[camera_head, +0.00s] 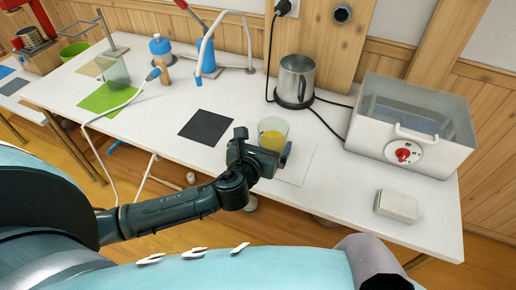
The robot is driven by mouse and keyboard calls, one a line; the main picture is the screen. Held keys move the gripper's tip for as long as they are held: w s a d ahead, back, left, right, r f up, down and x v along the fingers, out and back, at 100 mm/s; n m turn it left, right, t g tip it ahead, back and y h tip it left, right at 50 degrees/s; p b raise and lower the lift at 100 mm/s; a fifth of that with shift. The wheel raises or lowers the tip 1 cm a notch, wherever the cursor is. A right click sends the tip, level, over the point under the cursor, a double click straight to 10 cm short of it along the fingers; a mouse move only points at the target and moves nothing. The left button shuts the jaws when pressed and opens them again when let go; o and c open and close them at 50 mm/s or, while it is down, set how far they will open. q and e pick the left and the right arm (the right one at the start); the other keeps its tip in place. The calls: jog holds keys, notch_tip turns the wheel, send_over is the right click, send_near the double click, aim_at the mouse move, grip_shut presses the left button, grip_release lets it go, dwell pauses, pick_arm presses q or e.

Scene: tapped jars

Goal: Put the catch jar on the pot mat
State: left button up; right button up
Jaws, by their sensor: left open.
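A clear jar with yellow contents (272,134), which looks like the catch jar, stands at the middle front of the table on a white square mat (296,166). My left gripper (264,147) is open at the near side of this jar, with one finger to its left and the other to its right. The gripper hides the jar's lower part, and I cannot tell whether the fingers touch it. A black square mat (206,127), perhaps the pot mat, lies bare to the left of the jar. My right gripper does not show.
A metal jug (295,78) on a dark base stands behind the jar, its cord running right. A white water bath (412,124) and stacked pale squares (397,206) are at right. At left, another clear jar (115,69) stands by a green mat (107,98) and a hose.

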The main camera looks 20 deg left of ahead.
pick_arm(q)
jog(key=s+d+f+n+g+h, duration=0.1)
jog(key=s+f+n+h, duration=0.1)
jog(key=s+f+n, duration=0.3)
jog(key=s+d+f+n+g+h, duration=0.2)
jog(key=s+f+n, duration=0.2)
jog(key=s+n, duration=1)
jog(key=n, duration=1.3)
jog(key=shift+f+n+g, duration=0.3)
jog(key=shift+f, duration=0.05)
